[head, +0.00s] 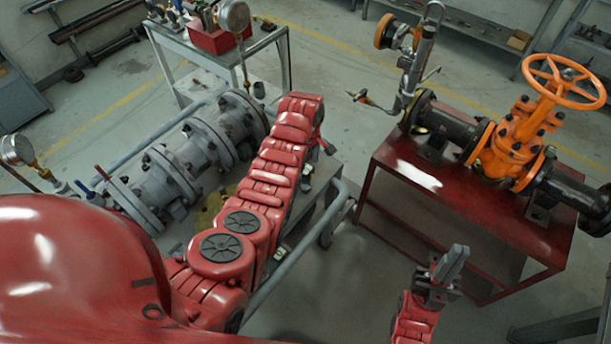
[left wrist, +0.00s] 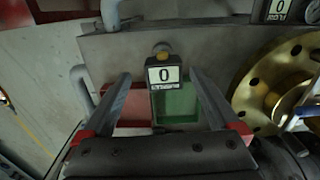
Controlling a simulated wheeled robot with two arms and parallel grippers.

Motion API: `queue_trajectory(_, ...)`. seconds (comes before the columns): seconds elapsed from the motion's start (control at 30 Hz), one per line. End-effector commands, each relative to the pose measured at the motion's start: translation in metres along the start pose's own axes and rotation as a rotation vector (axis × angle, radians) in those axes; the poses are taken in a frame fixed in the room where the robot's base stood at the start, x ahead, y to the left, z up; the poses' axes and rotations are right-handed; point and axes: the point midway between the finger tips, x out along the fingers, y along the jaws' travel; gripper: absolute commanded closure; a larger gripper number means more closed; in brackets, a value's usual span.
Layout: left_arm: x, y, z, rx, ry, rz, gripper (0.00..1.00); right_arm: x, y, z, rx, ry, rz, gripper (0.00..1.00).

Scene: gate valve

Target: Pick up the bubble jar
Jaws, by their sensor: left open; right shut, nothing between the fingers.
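In the left wrist view, a small black-framed unit (left wrist: 164,76) with a white "0" display and small lettering shows between my left fingers, with a round grey top behind it. It seems to be the bubble jar or its counter; I cannot tell which. A green tray (left wrist: 178,106) lies below it. My left gripper (left wrist: 160,73) is open, its fingers on either side of the unit in the picture, with no contact visible. In the head view, my red left arm hides much of the bench there. My right gripper (head: 452,262) is shut and empty, away from the bench.
A red tray (left wrist: 128,113) is beside the green one. A brass flange (left wrist: 275,82) and a second "0" display (left wrist: 280,11) are at right. Grey flanged pipework (head: 180,150) fills the bench's left. An orange valve (head: 515,140) sits on a red stand (head: 420,185).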

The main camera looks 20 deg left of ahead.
Motion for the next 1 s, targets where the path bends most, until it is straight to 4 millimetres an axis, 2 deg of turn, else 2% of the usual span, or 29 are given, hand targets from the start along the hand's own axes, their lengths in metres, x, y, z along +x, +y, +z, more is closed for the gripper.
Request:
queue_trajectory(0.17, 0.004, 0.000, -0.001, 0.000, 0.001, 0.001, 0.05, 0.006, 0.000, -0.001, 0.000, 0.000, 0.000, 1.00)
queue_trajectory(0.3, 0.015, -0.004, -0.002, 0.001, 0.000, -0.002, 0.05, 0.016, 0.001, -0.003, 0.000, 0.000, 0.000, 1.00)
queue_trajectory(0.5, 0.030, -0.006, -0.004, 0.000, -0.001, -0.001, 0.05, 0.019, 0.001, -0.003, 0.000, 0.000, 0.000, 1.00)
queue_trajectory(0.53, 0.038, -0.005, -0.004, -0.002, 0.000, 0.002, 0.05, 0.011, 0.001, -0.002, 0.000, 0.000, 0.000, 1.00)
queue_trajectory(0.63, 0.050, -0.006, -0.003, -0.001, -0.002, -0.003, 0.05, 0.004, 0.000, -0.001, 0.000, 0.000, 0.000, 1.00)
queue_trajectory(1.0, 0.053, -0.005, -0.004, 0.000, 0.002, 0.003, 0.05, 0.001, 0.000, 0.000, 0.000, 0.000, 0.000, 1.00)
